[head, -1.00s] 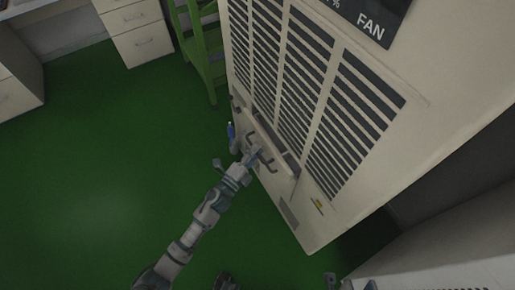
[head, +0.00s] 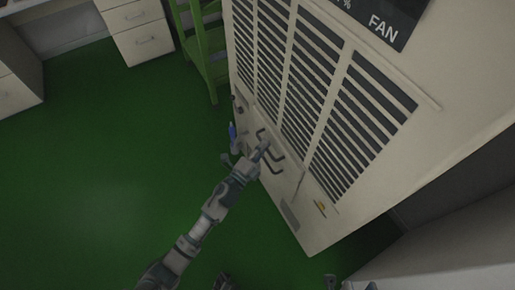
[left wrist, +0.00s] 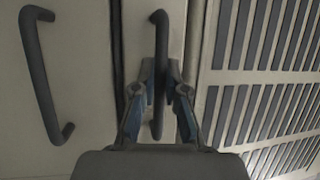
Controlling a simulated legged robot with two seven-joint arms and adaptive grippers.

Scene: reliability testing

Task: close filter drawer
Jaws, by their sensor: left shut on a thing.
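The filter drawer (left wrist: 136,30) is a narrow beige front on a large beige cabinet, beside the louvred grilles. Its dark bar handle (left wrist: 159,40) runs up the middle of the left wrist view. My left gripper (left wrist: 160,90) is shut on this handle, one finger on each side of the bar. In the head view my left gripper (head: 264,146) is at the cabinet's lower front. The drawer front looks flush or nearly flush with the cabinet there; my gripper hides part of it.
A second dark handle (left wrist: 45,80) is on the panel beside the drawer. A green ladder-like frame (head: 205,50) stands left of the cabinet, and white drawer units (head: 140,35) stand behind. A blue item (head: 232,132) is near the cabinet's edge. Open green floor lies left.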

